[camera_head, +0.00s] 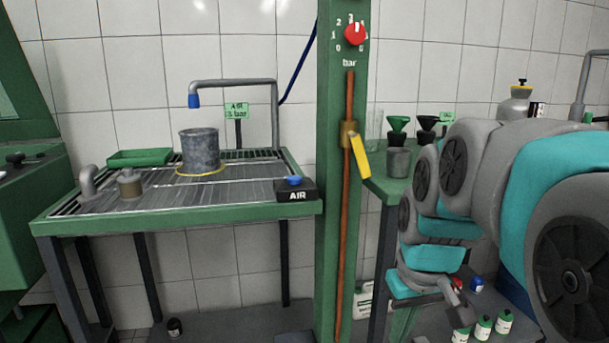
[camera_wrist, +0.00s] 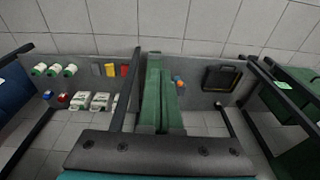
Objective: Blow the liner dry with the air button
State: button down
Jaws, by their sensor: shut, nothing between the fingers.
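The liner (camera_head: 200,152), a mottled grey open cylinder, stands upright on the grated bench (camera_head: 150,196) inside a yellow ring. A pipe with a blue nozzle (camera_head: 194,101) hangs above it, apart from its rim. The air button (camera_head: 294,181) is a blue cap on a black box marked AIR at the bench's front right corner. My gripper (camera_head: 460,312) is shut and empty, low at the right, well away from the button. My arm partly hides it. The wrist view shows neither liner nor button.
A green post (camera_head: 333,230) with a red bar dial (camera_head: 355,33) and a yellow lever (camera_head: 361,157) stands between my arm and the bench. A green tray (camera_head: 140,157) lies at the bench's back left. Several bottles (camera_head: 483,327) stand low at the right.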

jog(key=w+a+r+n+t+y+p, duration=0.1)
jog(key=w+a+r+n+t, duration=0.15)
jog(key=w+r, duration=0.6)
jog(key=w+a+r+n+t, duration=0.15)
jog(key=w+a+r, duration=0.25)
jog(key=w+r, duration=0.4)
jog(key=w+a+r+n+t+y+p, duration=0.1)
jog(key=w+a+r+n+t+y, duration=0.1)
jog(key=w+a+r+n, duration=0.5)
jog(key=w+a+r, duration=0.3)
jog(key=a+r, duration=0.1)
jog(key=shift+a+r+t+y, duration=0.3)
jog(key=shift+a+r, duration=0.1)
jog(key=shift+w+f, duration=0.1)
jog(key=shift+f, duration=0.1)
